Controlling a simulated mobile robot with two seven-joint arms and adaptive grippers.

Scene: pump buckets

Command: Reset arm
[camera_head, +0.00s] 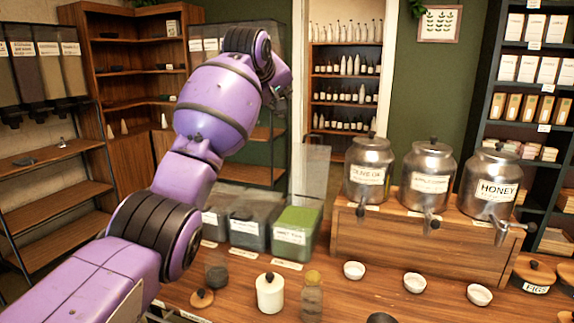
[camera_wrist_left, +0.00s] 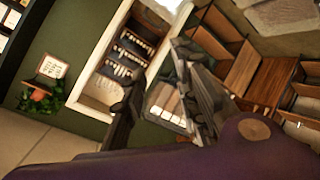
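My left arm, purple with black joint bands, comes in from the left in the head view and is raised over the left side of the counter. Its wrist end is turned away there, and its gripper cannot be made out. In the left wrist view my left gripper (camera_wrist_left: 155,72) shows two dark fingers spread apart with nothing between them. The view past the fingers is tilted, with shelves and a green wall far off. My right arm and gripper are in neither view.
Metal dispensers, including one marked honey (camera_head: 492,185), stand on a wooden riser (camera_head: 420,240). A white jar (camera_head: 270,293), a glass jar (camera_head: 311,298) and small white bowls (camera_head: 354,270) stand on the counter (camera_head: 350,300). Clear bins (camera_head: 296,232) stand behind, near my arm.

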